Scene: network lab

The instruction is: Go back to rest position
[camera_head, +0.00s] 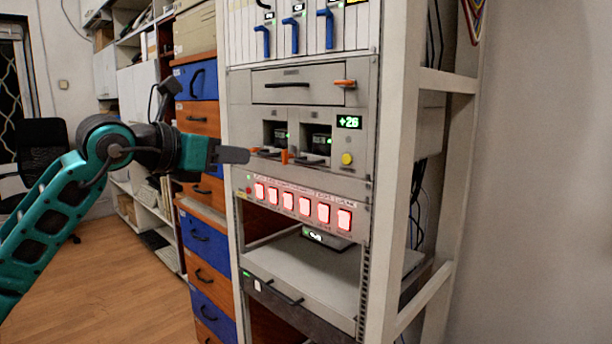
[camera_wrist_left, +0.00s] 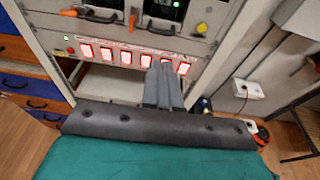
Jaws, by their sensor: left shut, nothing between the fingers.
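My left gripper (camera_head: 234,155) comes in from the left in the head view. It is shut and empty, with its fingers held in front of the equipment rack (camera_head: 400,180). The fingertips appear near the left end of the module with two bays and a green "+26" display (camera_head: 348,122); I cannot tell whether they touch it. In the left wrist view the closed fingers (camera_wrist_left: 164,85) overlap the row of lit red-white buttons (camera_wrist_left: 125,56). My right gripper is not in view.
Blue and orange drawers (camera_head: 205,240) stand left of the rack. An orange lever (camera_head: 345,83), a yellow knob (camera_head: 347,159) and blue handles (camera_head: 294,35) stick out from the rack front. A black chair (camera_head: 42,150) is at far left. Wooden floor (camera_head: 110,285) is open at lower left.

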